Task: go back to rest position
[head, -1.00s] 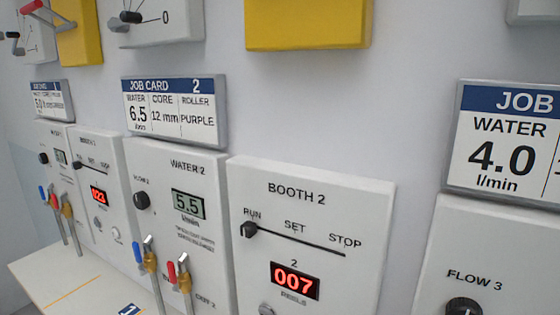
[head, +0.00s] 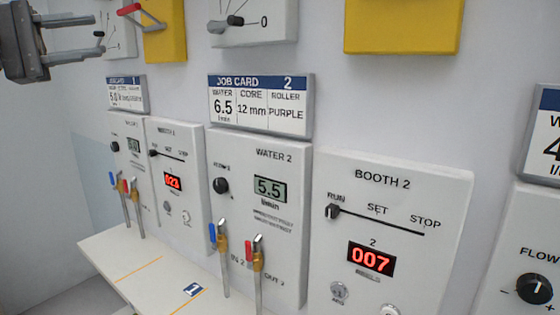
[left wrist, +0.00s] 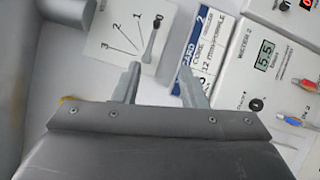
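My left gripper (head: 98,36) is at the upper left of the head view, in front of the wall above job card 1. Its two fingers point right with a clear gap between them. In the left wrist view my left gripper (left wrist: 158,76) is also open, with nothing between the fingers. A dial panel with a grey lever (left wrist: 150,40) and job card 2 (left wrist: 203,55) show beyond the fingers there. My right gripper is not in view.
The Water 2 panel (head: 240,155) reads 5.5, with a blue-handled and a red-handled tap below. The Booth 2 panel (head: 440,200) reads 007, its slider at RUN. Yellow boxes (head: 400,25) hang above. A white shelf (head: 100,245) runs below the panels.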

